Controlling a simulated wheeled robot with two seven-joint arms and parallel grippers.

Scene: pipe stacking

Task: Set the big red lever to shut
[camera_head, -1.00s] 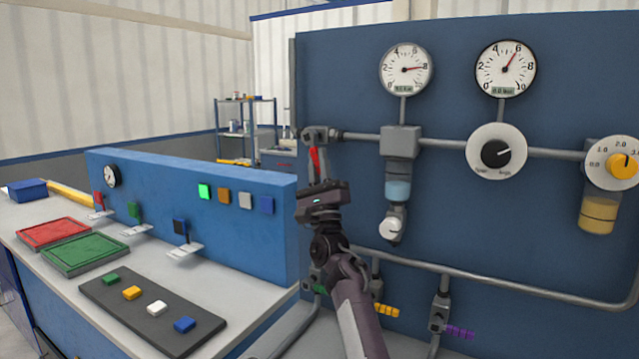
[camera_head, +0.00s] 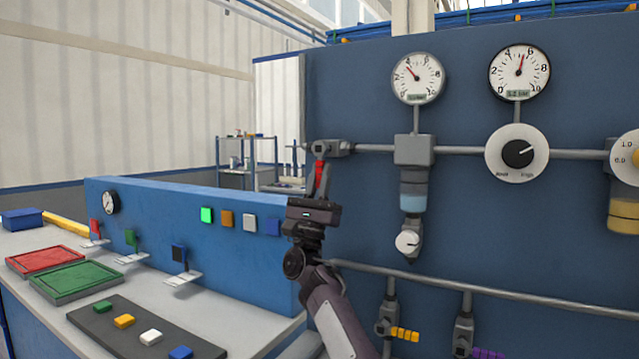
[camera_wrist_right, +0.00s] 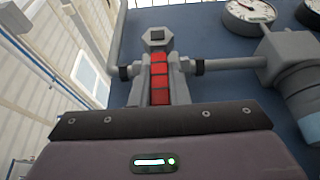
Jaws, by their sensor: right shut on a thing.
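The big red lever (camera_head: 320,180) hangs down from a grey valve (camera_head: 320,148) at the left end of the upper pipe on the blue panel. It stands roughly square to the horizontal pipe. My right gripper (camera_head: 319,187) reaches up from below and is shut on the lever. In the right wrist view the red grip (camera_wrist_right: 159,78) shows between the two grey fingers; its lower end is hidden behind the gripper body. My left gripper is out of view.
The left gauge (camera_head: 417,78) and right gauge (camera_head: 519,72) sit above the pipe. A round knob (camera_head: 517,153), small yellow lever (camera_head: 405,334) and purple lever (camera_head: 487,353) are to the right. A blue console (camera_head: 190,225) and worktop with trays (camera_head: 45,260) stand left.

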